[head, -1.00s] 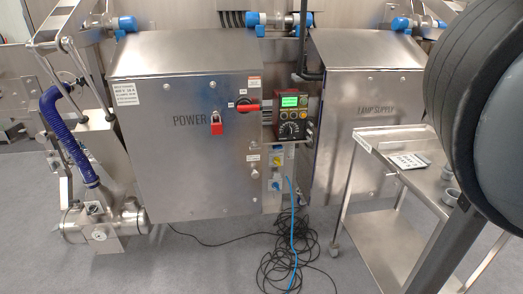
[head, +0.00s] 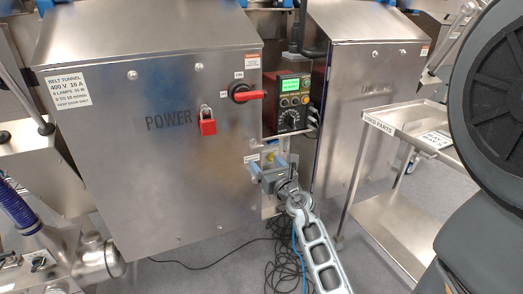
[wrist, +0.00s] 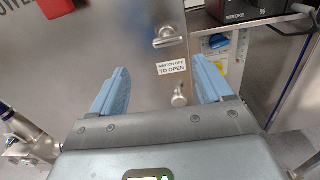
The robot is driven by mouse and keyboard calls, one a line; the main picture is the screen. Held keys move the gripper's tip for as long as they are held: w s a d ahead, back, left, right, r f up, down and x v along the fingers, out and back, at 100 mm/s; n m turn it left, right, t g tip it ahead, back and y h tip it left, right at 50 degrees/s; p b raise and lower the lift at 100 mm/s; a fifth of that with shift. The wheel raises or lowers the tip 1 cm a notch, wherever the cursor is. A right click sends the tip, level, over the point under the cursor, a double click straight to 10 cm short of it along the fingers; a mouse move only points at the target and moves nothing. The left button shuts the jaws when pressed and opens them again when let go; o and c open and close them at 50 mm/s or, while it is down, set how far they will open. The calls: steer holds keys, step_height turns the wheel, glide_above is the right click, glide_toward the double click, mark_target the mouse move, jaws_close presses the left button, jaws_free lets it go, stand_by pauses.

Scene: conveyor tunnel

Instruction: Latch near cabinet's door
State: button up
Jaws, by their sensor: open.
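The near cabinet, marked POWER (head: 150,150), fills the left and middle of the head view. Its door front looks close to flush, but I cannot tell if it is fully shut. In the wrist view a metal latch handle (wrist: 167,37) sits near the door's right edge, with a small knob (wrist: 179,95) below a "SWITCH OFF TO OPEN" label (wrist: 171,67). My gripper (head: 268,163) is in front of the door's lower right edge. In the wrist view its blue fingers (wrist: 160,90) are open and empty, with the knob showing between them. In the head view my gripper hides the latch area.
A red padlock (head: 207,122) hangs on the door, and a red switch handle (head: 249,95) points right. A control box (head: 290,100) stands between this cabinet and the lamp supply cabinet (head: 360,125). A steel cart (head: 385,215) is at right. Cables (head: 283,262) lie on the floor.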

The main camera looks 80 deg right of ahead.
mark_target(257, 148)
steer(key=x, duration=0.5)
steer(key=s+d+x, duration=0.1)
steer(key=x, duration=0.1)
steer(key=shift+w+d+r, duration=0.1)
steer(key=shift+w+d, duration=0.4)
steer(key=c, duration=1)
